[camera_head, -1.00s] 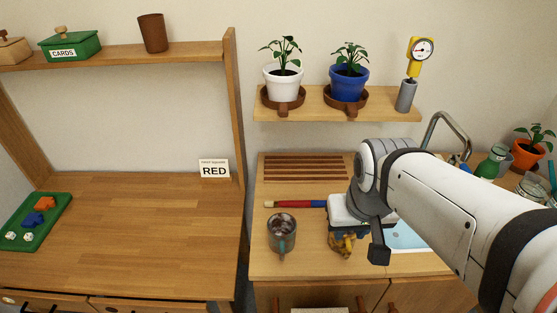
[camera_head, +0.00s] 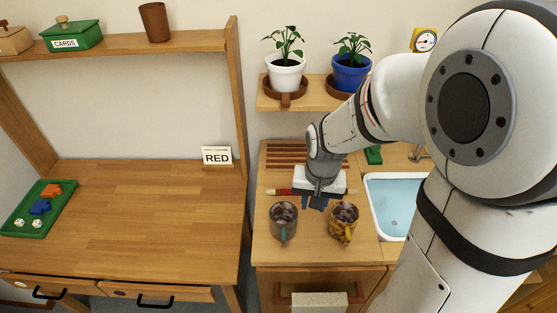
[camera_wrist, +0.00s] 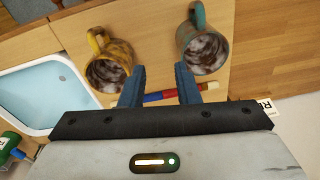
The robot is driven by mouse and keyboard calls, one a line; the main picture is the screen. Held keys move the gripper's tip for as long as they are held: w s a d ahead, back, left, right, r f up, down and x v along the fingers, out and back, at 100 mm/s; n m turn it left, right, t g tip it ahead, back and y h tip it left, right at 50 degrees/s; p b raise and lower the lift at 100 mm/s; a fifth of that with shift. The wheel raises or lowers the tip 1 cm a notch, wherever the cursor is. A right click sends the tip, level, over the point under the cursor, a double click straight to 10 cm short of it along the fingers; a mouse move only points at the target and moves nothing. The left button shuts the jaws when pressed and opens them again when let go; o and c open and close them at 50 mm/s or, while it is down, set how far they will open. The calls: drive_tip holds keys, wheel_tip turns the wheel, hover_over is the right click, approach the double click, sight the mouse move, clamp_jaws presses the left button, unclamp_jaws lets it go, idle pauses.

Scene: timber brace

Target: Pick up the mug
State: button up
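Two mugs stand upright on the wooden counter, both with dark, pale-flecked contents. The teal-grey mug (camera_head: 283,222) is on the left and the yellow-brown mug (camera_head: 343,224) on the right. In the wrist view the yellow-brown mug (camera_wrist: 108,70) is at left and the teal-grey mug (camera_wrist: 204,48) at right, handles pointing up. My gripper (camera_head: 318,204) is behind and between the mugs in the head view. Its blue fingers (camera_wrist: 160,88) are apart with nothing held between them. Both mugs are outside the fingers; contact with the nearer rims cannot be told.
A red and blue stick (camera_wrist: 160,97) lies on the counter below the fingers. The sink (camera_head: 393,207) is right of the mugs, and a slatted rack (camera_head: 285,155) is behind. A shelf with potted plants (camera_head: 286,73) hangs above. The left desk (camera_head: 140,215) is mostly clear.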

drive_tip(key=g, duration=0.1)
hover_over(295, 233)
wheel_tip(295, 233, down, 5)
drive_tip(key=shift+m, duration=0.5)
drive_tip(key=shift+w+f+p, duration=0.15)
drive_tip(key=shift+f+p, duration=0.75)
drive_tip(key=shift+f, duration=3.7)
clamp_jaws()
